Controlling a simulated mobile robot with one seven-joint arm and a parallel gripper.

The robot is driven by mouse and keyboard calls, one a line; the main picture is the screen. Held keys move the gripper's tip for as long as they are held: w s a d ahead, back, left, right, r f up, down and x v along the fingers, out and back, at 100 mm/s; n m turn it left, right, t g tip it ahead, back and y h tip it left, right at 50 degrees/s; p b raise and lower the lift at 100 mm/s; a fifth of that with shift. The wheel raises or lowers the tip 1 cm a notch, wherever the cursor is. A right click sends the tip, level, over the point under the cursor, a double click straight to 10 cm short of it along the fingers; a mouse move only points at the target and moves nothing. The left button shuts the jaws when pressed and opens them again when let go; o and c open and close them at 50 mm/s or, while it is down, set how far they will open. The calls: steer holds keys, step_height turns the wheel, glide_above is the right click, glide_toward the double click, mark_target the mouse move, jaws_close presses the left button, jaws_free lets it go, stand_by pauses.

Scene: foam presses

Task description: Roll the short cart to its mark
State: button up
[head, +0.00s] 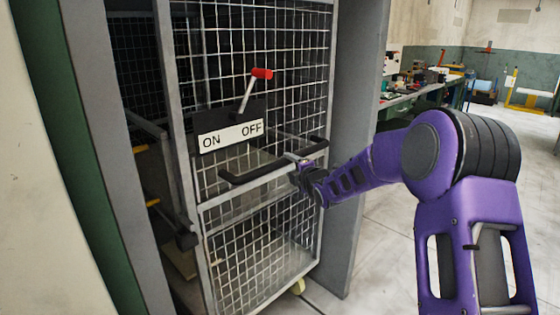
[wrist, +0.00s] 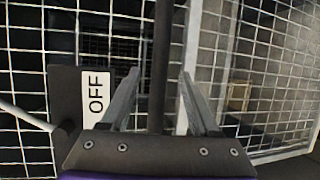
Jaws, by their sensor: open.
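A wire-mesh cart (head: 262,215) with a grey frame stands upright between grey posts at the left of the head view. A black push handle (head: 255,174) juts from its near face. My gripper (head: 298,160) is at the right part of this handle. In the wrist view, my open gripper (wrist: 160,76) has one finger on each side of a dark bar (wrist: 160,45), with gaps visible beside it. A pale yellow castor (head: 298,287) shows under the cart. Whether this is the short cart I cannot tell. No floor mark shows.
An ON/OFF plate (head: 229,137) carries a lever with a red knob (head: 262,73), leaning toward OFF. A grey post (head: 357,150) stands close right of the cart. Another dark frame is partly visible at left. Pale floor (head: 385,255) is open at right; a cluttered workbench (head: 410,95) stands behind.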

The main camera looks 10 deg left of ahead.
steer(key=x, duration=0.8)
steer(key=shift+w+a, duration=0.2)
steer(key=shift+w, duration=0.05)
steer(key=shift+f, duration=0.1)
jaws_close()
stand_by(1.0)
